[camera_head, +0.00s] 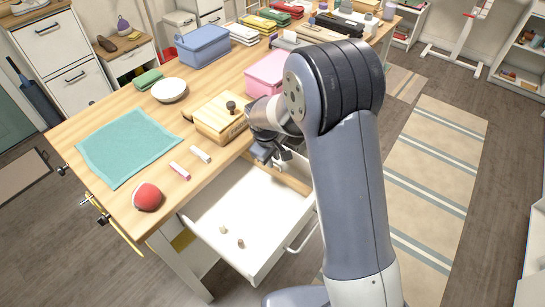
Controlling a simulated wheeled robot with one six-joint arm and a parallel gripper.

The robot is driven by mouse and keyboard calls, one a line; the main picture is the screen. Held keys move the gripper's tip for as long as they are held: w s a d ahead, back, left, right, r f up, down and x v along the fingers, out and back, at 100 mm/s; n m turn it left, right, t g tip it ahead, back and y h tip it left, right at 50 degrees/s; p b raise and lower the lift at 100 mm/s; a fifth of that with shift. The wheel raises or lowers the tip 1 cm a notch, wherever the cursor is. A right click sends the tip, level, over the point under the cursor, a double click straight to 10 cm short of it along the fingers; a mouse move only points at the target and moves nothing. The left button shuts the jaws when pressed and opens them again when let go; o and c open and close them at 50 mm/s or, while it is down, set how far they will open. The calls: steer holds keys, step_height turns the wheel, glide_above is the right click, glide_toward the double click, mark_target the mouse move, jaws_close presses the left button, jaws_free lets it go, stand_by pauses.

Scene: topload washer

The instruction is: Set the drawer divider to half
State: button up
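The white drawer (228,210) is pulled out from under the wooden table's front edge. A light wooden strip (291,180), likely the divider, lies across the drawer near its back, close to the table. Its left part is hidden behind my gripper. My gripper (274,158) is at the drawer's back end, just off the table edge, above or at the strip. Its dark fingers are small and partly covered by my wrist, so I cannot tell whether they are open or touch the strip. Two small wooden pieces (240,243) lie in the drawer's front part.
The drawer's handle (303,236) sticks out at the front. A striped rug (428,195) lies on the right.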

jaws_close()
steer(key=s+a+b, duration=0.1)
steer(key=s+a, duration=0.4)
steer(key=s, duration=0.2)
steer(key=s+a+b, duration=0.1)
steer(key=s+a, duration=0.2)
steer(key=s, duration=0.1)
steer(key=shift+a+b, duration=0.35)
steer(key=shift+o, duration=1.2)
jaws_free()
step_height(320, 180, up, 11)
steer(key=s+a, duration=0.1)
steer(key=shift+s+f, duration=0.15)
steer(key=shift+s, duration=0.25)
